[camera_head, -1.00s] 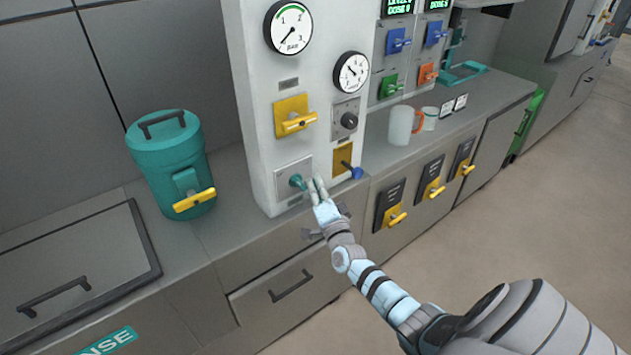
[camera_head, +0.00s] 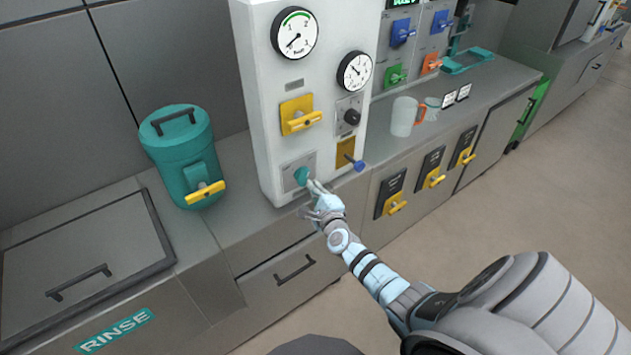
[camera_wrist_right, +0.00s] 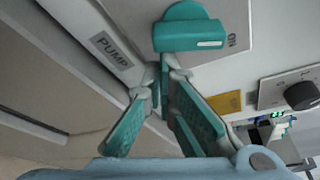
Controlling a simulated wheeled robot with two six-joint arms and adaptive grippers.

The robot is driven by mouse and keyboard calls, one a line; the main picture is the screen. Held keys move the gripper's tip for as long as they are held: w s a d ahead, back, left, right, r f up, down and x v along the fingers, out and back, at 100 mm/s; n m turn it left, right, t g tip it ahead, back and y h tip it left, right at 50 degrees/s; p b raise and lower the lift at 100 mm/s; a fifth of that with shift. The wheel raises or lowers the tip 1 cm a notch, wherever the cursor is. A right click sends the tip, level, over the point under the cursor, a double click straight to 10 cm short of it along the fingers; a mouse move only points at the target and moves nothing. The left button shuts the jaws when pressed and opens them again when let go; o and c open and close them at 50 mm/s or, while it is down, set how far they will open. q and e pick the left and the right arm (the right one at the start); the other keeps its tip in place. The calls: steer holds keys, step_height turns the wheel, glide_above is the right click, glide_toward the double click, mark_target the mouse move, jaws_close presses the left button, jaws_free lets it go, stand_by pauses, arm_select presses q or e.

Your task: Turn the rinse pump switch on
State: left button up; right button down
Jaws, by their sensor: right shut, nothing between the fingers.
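The rinse pump switch is a teal knob (camera_head: 301,176) on a grey plate (camera_head: 287,180), low on the white panel's front. In the right wrist view the teal knob (camera_wrist_right: 190,28) is large at the top, near a "PUMP" label (camera_wrist_right: 113,51). My right gripper (camera_head: 311,185) is shut and empty, its fingertips at the lower right of the knob. In the right wrist view its teal-padded fingers (camera_wrist_right: 166,62) meet just below the knob; I cannot tell whether they touch it. My left gripper is not in view.
A yellow handle (camera_head: 302,120) and a blue-tipped lever (camera_head: 357,164) are on the same panel (camera_head: 250,60). A teal canister (camera_head: 180,155) stands on the counter to the left. Mugs (camera_head: 404,116) stand to the right. A drawer handle (camera_head: 295,268) lies below.

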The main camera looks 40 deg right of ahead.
steer(key=shift+a+f+m+y+p, duration=0.15)
steer(key=shift+a+m+y+p, duration=0.4)
steer(key=shift+m, duration=0.55)
step_height(320, 180, down, 4)
steer(key=d+b, duration=0.3)
steer(key=b, duration=0.2)
steer(key=r+p+v, duration=0.1)
steer(key=p+v, duration=0.5)
steer(key=v, duration=0.4)
steer(key=shift+r, duration=0.3)
steer(key=shift+a, duration=0.15)
